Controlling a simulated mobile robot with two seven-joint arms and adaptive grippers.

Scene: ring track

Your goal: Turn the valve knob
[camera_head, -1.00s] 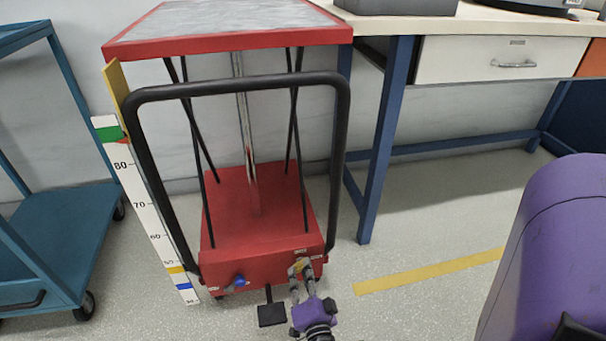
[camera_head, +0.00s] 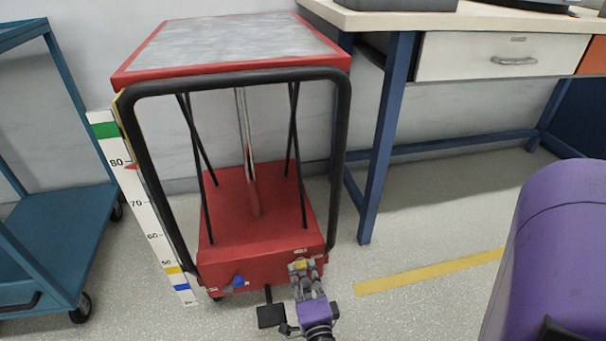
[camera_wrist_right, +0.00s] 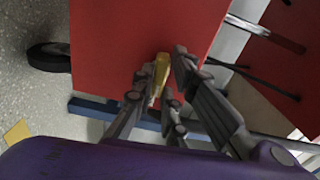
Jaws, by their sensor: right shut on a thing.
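The yellow valve knob (camera_head: 301,265) is on the front face of the red lift cart base (camera_head: 255,272), at its right side. My right gripper (camera_head: 303,272) is shut on the knob, with its fingers on either side. In the right wrist view the yellow knob (camera_wrist_right: 160,75) shows between the fingertips (camera_wrist_right: 159,80) against the red face; part of it is hidden by the fingers. The cart's grey-topped, red-edged platform (camera_head: 235,42) is raised above the base. A red pointer stands near 80 on the white scale (camera_head: 143,200). My left gripper is not in view.
A blue knob (camera_head: 238,281) and a black pedal (camera_head: 270,316) are at the cart's front. The black handle frame (camera_head: 342,170) rises above it. A teal cart (camera_head: 62,225) stands left, a workbench (camera_head: 490,65) right. Floor with a yellow stripe (camera_head: 430,270) is open at right.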

